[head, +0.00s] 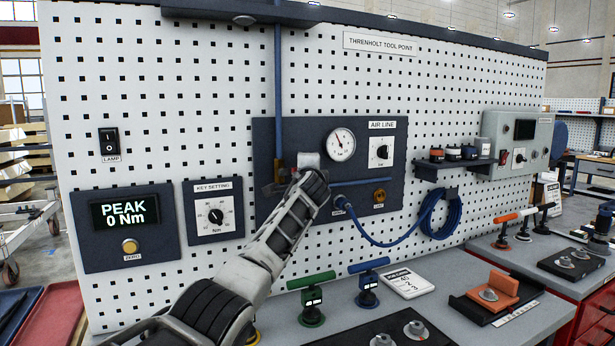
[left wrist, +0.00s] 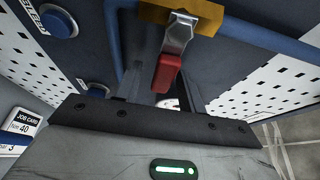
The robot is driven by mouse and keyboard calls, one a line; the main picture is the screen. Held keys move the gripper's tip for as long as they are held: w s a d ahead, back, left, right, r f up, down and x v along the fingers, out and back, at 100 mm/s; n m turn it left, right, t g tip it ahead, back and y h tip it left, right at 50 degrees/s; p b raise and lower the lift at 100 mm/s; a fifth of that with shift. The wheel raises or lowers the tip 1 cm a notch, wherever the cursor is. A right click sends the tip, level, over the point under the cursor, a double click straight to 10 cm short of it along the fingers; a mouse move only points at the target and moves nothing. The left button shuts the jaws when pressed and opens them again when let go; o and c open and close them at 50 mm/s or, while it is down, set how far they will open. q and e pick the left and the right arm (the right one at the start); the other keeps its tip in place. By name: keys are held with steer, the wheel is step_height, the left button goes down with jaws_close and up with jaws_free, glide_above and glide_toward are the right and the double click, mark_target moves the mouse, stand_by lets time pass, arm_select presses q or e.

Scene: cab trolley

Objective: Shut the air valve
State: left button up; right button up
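The air valve has a brass body (left wrist: 182,12) and a lever with a red grip (left wrist: 167,72) in the left wrist view. The lever hangs from the body toward my camera. In the head view my left arm reaches up to the valve on the dark air line panel (head: 354,200), and my left gripper (head: 298,172) hides most of it. In the left wrist view the gripper is open, with dark fingers apart on either side of the red grip. Contact with the lever is not clear. My right gripper is not in view.
A pressure gauge (head: 341,144) and a small dial (head: 381,152) sit right of the gripper. A blue hose (head: 385,243) runs from the panel to a coil. The bench below holds green (head: 311,282) and blue (head: 368,266) handled tools and a job card (head: 405,283).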

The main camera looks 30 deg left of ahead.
arm_select(q)
steer(key=b+v, duration=0.3)
steer(key=v, duration=1.2)
steer(key=shift+s+d, duration=0.2)
steer(key=shift+s, duration=0.15)
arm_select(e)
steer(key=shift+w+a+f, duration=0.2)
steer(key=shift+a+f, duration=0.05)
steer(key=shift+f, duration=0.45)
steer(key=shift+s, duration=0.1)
